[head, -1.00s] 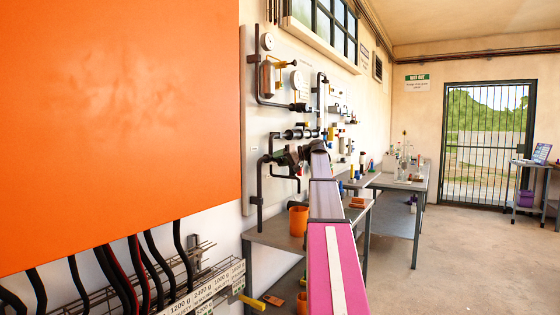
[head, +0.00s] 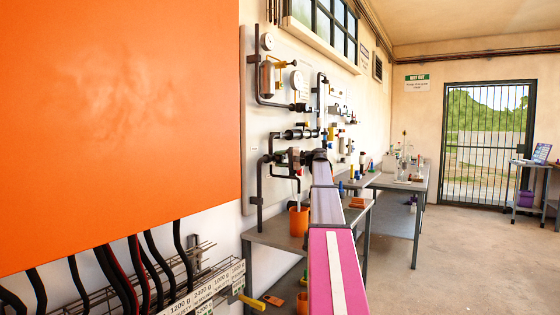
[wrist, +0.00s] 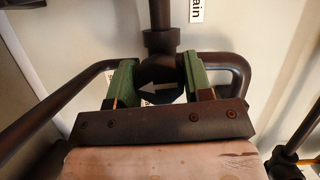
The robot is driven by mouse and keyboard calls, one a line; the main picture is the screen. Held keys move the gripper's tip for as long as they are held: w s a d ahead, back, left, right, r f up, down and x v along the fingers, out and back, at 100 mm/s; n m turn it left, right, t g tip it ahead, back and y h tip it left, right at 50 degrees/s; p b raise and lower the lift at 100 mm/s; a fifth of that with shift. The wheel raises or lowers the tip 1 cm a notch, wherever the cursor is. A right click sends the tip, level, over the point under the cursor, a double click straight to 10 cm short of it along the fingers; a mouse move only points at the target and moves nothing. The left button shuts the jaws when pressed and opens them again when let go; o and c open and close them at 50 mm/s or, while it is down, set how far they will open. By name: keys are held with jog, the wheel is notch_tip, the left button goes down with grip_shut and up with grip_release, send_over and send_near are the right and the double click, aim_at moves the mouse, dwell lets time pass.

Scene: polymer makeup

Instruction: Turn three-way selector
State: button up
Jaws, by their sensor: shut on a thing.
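The three-way selector (wrist: 161,88) is a dark round knob with a white arrow that points left in the wrist view. Dark pipes meet it from above, left and right. My gripper (wrist: 157,76) has one green finger on each side of the knob and is shut on it. In the head view my gripper (head: 307,157) is at the pipework on the wall panel, at the end of my outstretched arm. There the selector is mostly hidden by my gripper and wrist. A label ending in "ain" (wrist: 197,9) stands above it; another label behind the knob is mostly covered.
Black pipes, gauges (head: 296,79) and valves crowd the pale wall panel (head: 251,100). An orange cup (head: 298,221) stands on the grey bench (head: 262,235) below. A large orange panel (head: 120,120) fills the near left. The floor (head: 480,260) at right is clear.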

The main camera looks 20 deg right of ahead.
dwell(0.4)
jog(key=o, duration=0.9)
jog(key=v, duration=1.1)
